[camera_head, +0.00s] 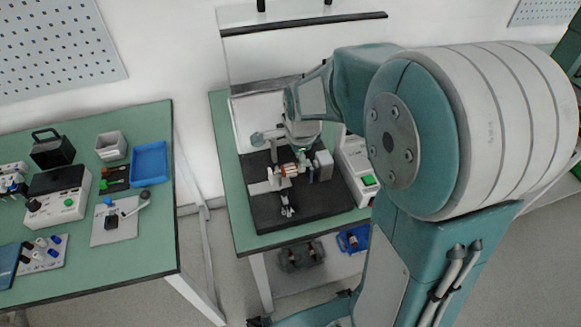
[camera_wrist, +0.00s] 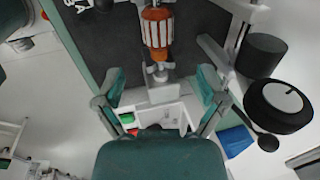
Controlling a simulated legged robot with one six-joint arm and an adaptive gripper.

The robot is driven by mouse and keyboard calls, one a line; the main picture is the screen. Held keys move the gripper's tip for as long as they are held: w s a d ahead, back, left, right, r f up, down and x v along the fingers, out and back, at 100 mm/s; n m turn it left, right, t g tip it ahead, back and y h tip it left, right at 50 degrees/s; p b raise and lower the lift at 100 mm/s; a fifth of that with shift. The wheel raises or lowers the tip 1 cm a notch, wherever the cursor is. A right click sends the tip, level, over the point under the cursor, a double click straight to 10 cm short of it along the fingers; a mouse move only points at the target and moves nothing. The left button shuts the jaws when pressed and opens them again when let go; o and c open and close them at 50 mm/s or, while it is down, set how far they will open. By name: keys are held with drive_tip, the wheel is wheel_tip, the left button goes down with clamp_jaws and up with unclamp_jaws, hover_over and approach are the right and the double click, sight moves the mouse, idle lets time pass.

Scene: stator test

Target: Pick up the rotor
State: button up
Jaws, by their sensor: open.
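The rotor, with an orange and white striped core on a metal shaft, is at the top middle of the wrist view (camera_wrist: 157,32). It lies over the dark base plate (camera_wrist: 100,40). In the head view the copper-coloured rotor (camera_head: 289,170) sits on the test stand, partly crowded by fixture parts. My gripper (camera_wrist: 161,78) is open, its two teal fingers spread left and right. The rotor body is beyond the fingertips, and nothing is visibly held between them. In the head view my arm reaches over the stand and the fingertips are hard to make out.
A white control box with green and red buttons (camera_wrist: 180,118) shows between my fingers. A black round part (camera_wrist: 278,105) and a dark cylinder (camera_wrist: 262,55) stand right of the rotor. A second green table (camera_head: 120,235) with boxes and tools is left, across a floor gap.

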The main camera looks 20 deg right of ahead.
sight(294, 166)
drive_tip(key=x, duration=0.6)
drive_tip(key=shift+a+f, duration=0.2)
drive_tip(key=shift+f, duration=0.2)
drive_tip(key=shift+r, duration=0.1)
clamp_jaws()
